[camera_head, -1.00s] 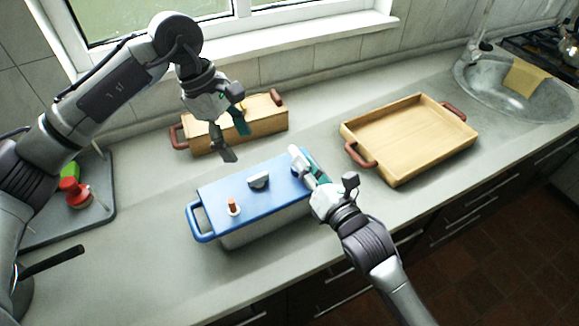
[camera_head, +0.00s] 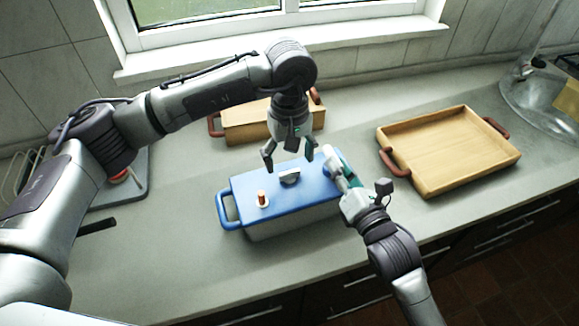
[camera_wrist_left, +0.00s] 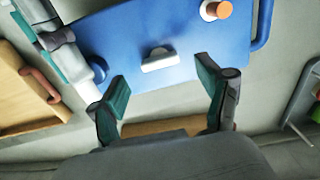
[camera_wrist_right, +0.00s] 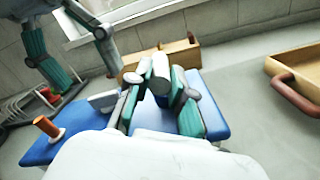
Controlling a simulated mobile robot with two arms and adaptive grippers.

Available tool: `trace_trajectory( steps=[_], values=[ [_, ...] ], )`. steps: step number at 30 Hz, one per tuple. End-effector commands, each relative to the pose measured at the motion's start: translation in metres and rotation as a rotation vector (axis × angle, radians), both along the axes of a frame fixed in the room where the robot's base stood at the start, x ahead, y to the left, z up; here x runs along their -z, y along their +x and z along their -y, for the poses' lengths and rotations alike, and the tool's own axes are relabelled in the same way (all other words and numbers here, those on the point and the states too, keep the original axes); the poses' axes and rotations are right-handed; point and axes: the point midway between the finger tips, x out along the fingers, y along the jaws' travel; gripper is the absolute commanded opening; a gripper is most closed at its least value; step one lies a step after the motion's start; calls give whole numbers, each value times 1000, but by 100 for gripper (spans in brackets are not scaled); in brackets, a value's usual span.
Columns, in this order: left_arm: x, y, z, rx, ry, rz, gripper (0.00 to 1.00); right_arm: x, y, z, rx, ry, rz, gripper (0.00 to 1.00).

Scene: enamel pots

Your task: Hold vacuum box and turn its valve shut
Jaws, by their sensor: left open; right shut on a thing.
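The vacuum box (camera_head: 270,226) stands on the counter, with a blue lid (camera_head: 315,184) and a blue handle at its left end. A white valve (camera_head: 290,176) sits on the middle of the lid; it also shows in the left wrist view (camera_wrist_left: 159,60). An orange-topped knob (camera_head: 262,199) is nearer the lid's left end. My left gripper (camera_head: 288,163) is open and points down just above the valve, apart from it. My right gripper (camera_wrist_right: 160,90) is shut at the box's right end on a pale handle part (camera_wrist_right: 160,72), partly hidden by the fingers.
A wooden box (camera_head: 246,124) with red-brown handles stands behind the vacuum box. An empty wooden tray (camera_head: 450,150) lies to the right. The sink (camera_head: 545,105) is at the far right.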

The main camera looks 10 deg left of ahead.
Motion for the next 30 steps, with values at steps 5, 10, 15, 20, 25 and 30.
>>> trace_trajectory(
  steps=[5,10,15,20,25,30],
  values=[
    [25,0,0,-1,0,-1,77,0,0,0,0,-1,-1,0],
    [35,0,0,-1,-1,0,77,0,0,0,0,-1,-1,0],
    [36,0,0,-1,-1,0,77,0,0,0,0,-1,-1,0],
    [36,0,0,-1,-1,0,67,0,0,0,0,-1,-1,0],
    [35,0,0,-1,-1,0,39,0,0,0,0,-1,-1,0],
    [35,0,0,-1,-1,0,17,0,0,0,-1,0,-1,0]
  ],
)
